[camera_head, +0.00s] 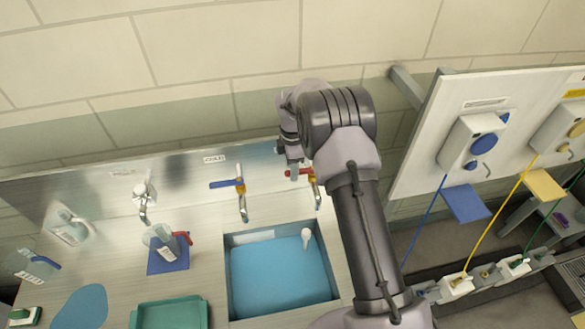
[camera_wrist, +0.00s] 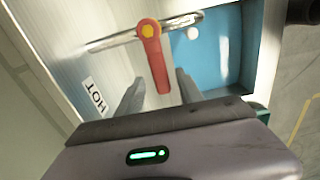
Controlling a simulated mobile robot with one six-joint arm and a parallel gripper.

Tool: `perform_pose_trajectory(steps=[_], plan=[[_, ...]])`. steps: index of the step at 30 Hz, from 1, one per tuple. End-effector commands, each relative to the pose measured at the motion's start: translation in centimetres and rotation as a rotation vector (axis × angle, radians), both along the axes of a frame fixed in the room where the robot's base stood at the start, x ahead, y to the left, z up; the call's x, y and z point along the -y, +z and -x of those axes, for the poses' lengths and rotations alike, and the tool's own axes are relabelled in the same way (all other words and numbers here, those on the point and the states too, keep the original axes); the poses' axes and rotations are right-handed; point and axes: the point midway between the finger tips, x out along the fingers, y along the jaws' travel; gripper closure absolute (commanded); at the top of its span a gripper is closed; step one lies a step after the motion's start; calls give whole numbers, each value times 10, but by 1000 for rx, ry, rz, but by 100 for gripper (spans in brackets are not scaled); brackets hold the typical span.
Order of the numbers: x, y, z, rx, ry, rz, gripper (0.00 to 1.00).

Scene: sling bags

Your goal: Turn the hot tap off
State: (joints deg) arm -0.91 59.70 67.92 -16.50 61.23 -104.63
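The hot tap has a red lever (camera_wrist: 157,65) with a yellow hub and a chrome spout (camera_wrist: 120,38). The red lever also shows in the head view (camera_head: 297,172), partly hidden by my arm. A white HOT label (camera_wrist: 95,95) is beside it in the wrist view. My gripper (camera_wrist: 160,80) is open, and the lever's free end appears between its two fingers. I cannot tell whether either finger touches it. In the head view my gripper (camera_head: 289,160) is at the red lever. Whether water runs is not clear.
A second tap with a blue lever (camera_head: 226,183) stands left of the hot tap. The sink (camera_head: 229,285) below has a blue interior and a white object (camera_head: 306,238) in it. A wall panel (camera_head: 430,130) stands right.

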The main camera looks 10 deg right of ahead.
Motion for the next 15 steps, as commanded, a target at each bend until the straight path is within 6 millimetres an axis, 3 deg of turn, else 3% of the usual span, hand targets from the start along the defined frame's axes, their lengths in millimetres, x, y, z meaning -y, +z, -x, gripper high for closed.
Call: perform_pose_trajectory(steps=[8, 11, 15], plan=[[0, 10, 0, 1, 1, 0, 56], [0, 33, -1, 4, 0, 0, 56], [0, 80, -1, 5, 0, 0, 56]])
